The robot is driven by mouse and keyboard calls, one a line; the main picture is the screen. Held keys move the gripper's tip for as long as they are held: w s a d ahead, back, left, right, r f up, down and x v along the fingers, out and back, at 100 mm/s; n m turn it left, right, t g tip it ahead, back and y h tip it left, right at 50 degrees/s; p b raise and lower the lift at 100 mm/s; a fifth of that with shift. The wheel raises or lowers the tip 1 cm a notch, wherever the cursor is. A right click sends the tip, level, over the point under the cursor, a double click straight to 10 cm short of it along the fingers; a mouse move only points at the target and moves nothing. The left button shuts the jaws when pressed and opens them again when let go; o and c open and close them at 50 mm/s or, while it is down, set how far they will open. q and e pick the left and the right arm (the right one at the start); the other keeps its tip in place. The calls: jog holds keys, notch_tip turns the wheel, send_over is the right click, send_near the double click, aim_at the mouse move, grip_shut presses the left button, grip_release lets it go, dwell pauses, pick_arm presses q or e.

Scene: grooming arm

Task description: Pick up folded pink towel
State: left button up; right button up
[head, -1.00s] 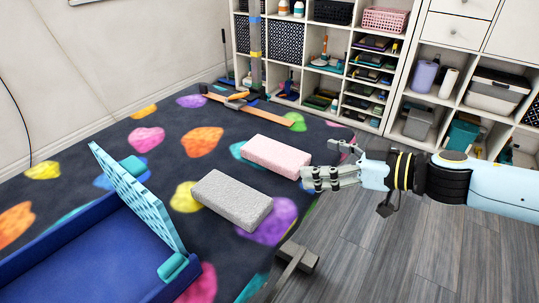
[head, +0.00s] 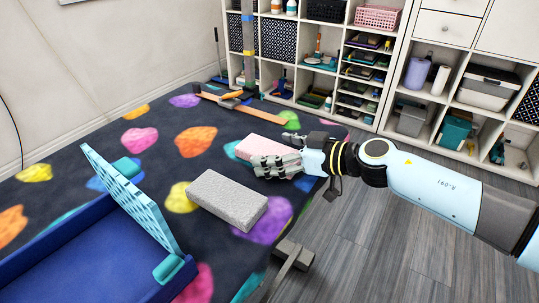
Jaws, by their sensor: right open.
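The folded pink towel (head: 258,146) lies flat on the dark patterned table, behind a folded grey towel (head: 228,200). My right gripper (head: 268,163) comes in from the right and is open over the near right part of the pink towel. One finger shows at the towel's far right side and the others in front of it. The gripper hides the towel's right part. I cannot tell whether the fingers touch it. My left gripper is not in view.
A blue bin with a light-blue perforated panel (head: 130,203) stands at the left front. A wooden piece with orange parts (head: 240,104) lies at the back. White shelves (head: 421,129) stand behind. The grey towel lies close in front of the gripper.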

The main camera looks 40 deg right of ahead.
jog(key=c, duration=1.3)
jog(key=shift+o, duration=0.2)
jog(key=shift+r, duration=0.1)
notch_tip(320, 180, up, 10)
jog(key=p, duration=0.8)
notch_tip(320, 180, up, 6)
jog(key=n+b, duration=0.1)
send_over(277, 153)
jog(key=w, duration=0.2)
notch_tip(277, 153, up, 7)
jog(key=a+n+g+y, duration=0.2)
jog(key=a+y, duration=0.1)
jog(key=s+a+r+n+g+y, duration=0.1)
jog(key=s+a+r, duration=0.1)
jog(key=s+a+r+n+g+y, duration=0.1)
jog(key=s+a+r, duration=0.1)
jog(key=a, duration=0.1)
jog(key=s+a+r+n+g+y+b, duration=0.1)
jog(key=s+a+r, duration=0.1)
jog(key=s, duration=0.1)
jog(key=shift+s+a+r, duration=0.1)
jog(key=shift+a+r, duration=0.1)
jog(key=shift+r, duration=0.1)
